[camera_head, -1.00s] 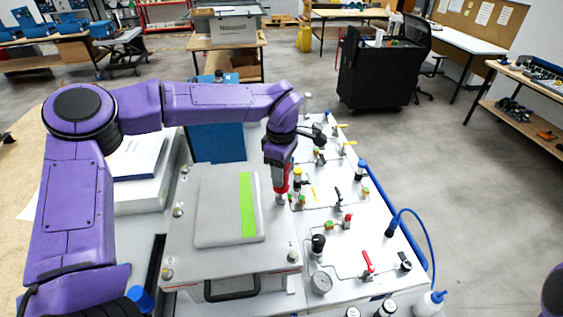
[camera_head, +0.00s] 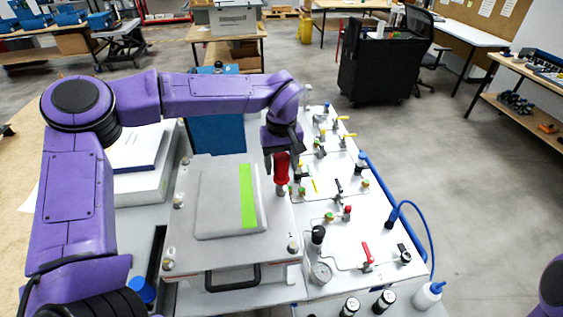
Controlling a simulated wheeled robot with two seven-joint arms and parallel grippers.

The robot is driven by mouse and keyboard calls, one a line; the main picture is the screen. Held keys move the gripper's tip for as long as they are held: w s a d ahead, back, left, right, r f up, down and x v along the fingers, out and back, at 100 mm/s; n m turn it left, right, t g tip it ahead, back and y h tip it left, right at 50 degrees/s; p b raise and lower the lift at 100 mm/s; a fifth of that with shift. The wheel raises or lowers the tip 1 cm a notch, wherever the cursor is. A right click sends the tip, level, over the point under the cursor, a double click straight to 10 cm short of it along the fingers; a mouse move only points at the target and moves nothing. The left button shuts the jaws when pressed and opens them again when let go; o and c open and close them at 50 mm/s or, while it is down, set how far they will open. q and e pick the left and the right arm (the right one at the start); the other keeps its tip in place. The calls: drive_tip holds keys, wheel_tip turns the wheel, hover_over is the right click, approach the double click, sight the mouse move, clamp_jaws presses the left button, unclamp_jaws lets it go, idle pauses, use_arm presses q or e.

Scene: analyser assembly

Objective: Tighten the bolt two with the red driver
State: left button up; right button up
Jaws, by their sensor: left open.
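The red driver (camera_head: 282,170) stands roughly upright at the right rear edge of the grey lidded unit (camera_head: 185,230), its tip end at a bolt position there. My left gripper (camera_head: 282,152) is at the top of the driver, pointing down, with its jaws open and a dark finger beside the red handle. Whether the fingers touch the handle cannot be told. Silver bolts sit at the lid's edges, such as the front right bolt (camera_head: 293,247) and front left bolt (camera_head: 167,264). None carries a readable number. My right gripper is out of view.
The white panel (camera_head: 340,230) right of the unit carries valves, gauges and thin tubes close to the driver. A white bottle (camera_head: 428,295) with a blue hose stands at the front right. A white box (camera_head: 140,185) is left of the unit.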

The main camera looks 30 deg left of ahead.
sight(281, 157)
use_arm(q)
clamp_jaws()
drive_tip(key=shift+w+a+r, duration=0.1)
drive_tip(key=shift+w+r, duration=0.2)
drive_tip(key=shift+r, duration=0.6)
drive_tip(key=shift+s+r, duration=0.25)
drive_tip(key=shift+r, duration=0.2)
drive_tip(key=shift+s+r, duration=0.2)
drive_tip(key=shift+r, duration=0.25)
drive_tip(key=shift+w+r, duration=0.3)
drive_tip(key=shift+r, duration=0.3)
drive_tip(key=shift+s+r, duration=0.2)
drive_tip(key=shift+r, duration=0.45)
